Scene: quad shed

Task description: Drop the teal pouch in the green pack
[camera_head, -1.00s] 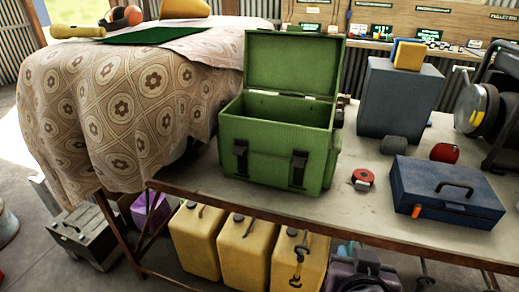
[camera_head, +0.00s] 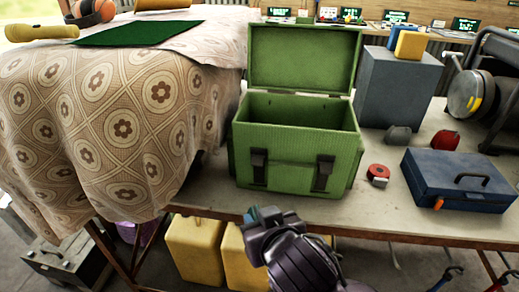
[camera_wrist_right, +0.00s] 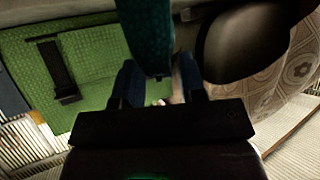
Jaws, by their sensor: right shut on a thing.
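The green pack (camera_head: 290,145) stands on the table with its lid raised and its top open. Its front bears two dark buckles. In the right wrist view the pack's green side (camera_wrist_right: 100,55) fills the left part. My right gripper (camera_head: 264,214) is in front of the pack, below its rim, near the table's front edge. It is shut on the teal pouch (camera_wrist_right: 148,35), which sticks out between the fingers in the right wrist view. In the head view only a small teal bit of the pouch shows at the fingertips. My left gripper is in neither view.
A table draped with patterned cloth (camera_head: 110,130) stands left of the pack. Right of the pack are a red tape roll (camera_head: 377,171), a blue case (camera_head: 458,182) and a grey box (camera_head: 398,88). Yellow cans (camera_head: 193,247) stand below the table.

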